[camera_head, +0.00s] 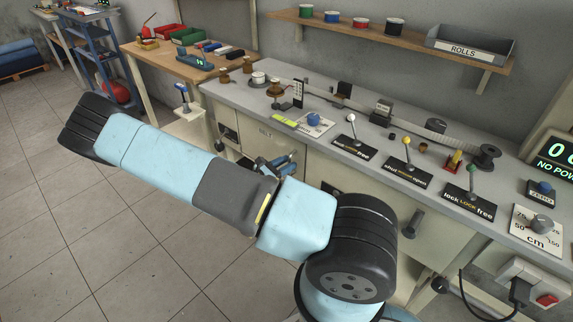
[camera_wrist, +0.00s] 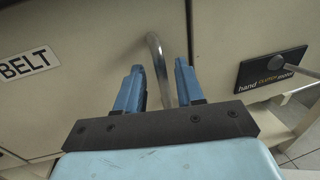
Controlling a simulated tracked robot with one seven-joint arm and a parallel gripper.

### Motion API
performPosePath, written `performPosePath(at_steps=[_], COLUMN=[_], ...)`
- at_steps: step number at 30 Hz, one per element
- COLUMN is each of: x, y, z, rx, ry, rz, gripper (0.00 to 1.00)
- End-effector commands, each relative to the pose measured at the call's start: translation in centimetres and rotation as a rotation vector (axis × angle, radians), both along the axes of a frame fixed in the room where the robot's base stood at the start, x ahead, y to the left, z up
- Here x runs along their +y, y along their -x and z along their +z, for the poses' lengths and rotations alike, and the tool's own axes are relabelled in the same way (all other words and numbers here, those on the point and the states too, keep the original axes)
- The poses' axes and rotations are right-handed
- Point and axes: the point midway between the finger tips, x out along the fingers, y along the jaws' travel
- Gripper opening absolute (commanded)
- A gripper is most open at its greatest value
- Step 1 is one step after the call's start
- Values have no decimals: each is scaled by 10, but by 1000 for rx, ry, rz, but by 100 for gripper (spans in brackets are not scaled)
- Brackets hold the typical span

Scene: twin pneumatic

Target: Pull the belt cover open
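The belt cover is a cream cabinet panel (camera_wrist: 95,75) with a white BELT label (camera_wrist: 28,64) at the left in the wrist view. A grey metal bar handle (camera_wrist: 157,65) stands out from it. My gripper (camera_wrist: 160,80) has its two blue fingers apart, one on each side of the handle. Gaps show between the handle and both fingers. The handle is not clear there, behind my fingers and arm.
A black sign with a lever (camera_wrist: 270,68) is right of the handle. Above, the grey bench top (camera_head: 340,125) carries several levers, spools and dials. A dark knob handle (camera_head: 412,222) juts from the front farther right. Tiled floor (camera_head: 60,200) is open at the left.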

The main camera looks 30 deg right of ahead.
Motion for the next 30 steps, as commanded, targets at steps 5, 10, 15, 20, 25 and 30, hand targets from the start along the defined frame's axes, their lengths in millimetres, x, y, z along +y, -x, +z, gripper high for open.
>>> performPosePath(at_steps=[5, 10, 15, 20, 25, 30], x=[0, 0, 0, 0, 1, -3], y=[0, 0, 0, -1, -2, -2], z=[0, 0, 0, 0, 0, 0], rx=[0, 0, 0, -1, -1, -2], ry=[0, 0, 0, 0, 0, 1], rz=[0, 0, 0, 1, 3, 2], gripper=[31, 14, 0, 0, 0, 0])
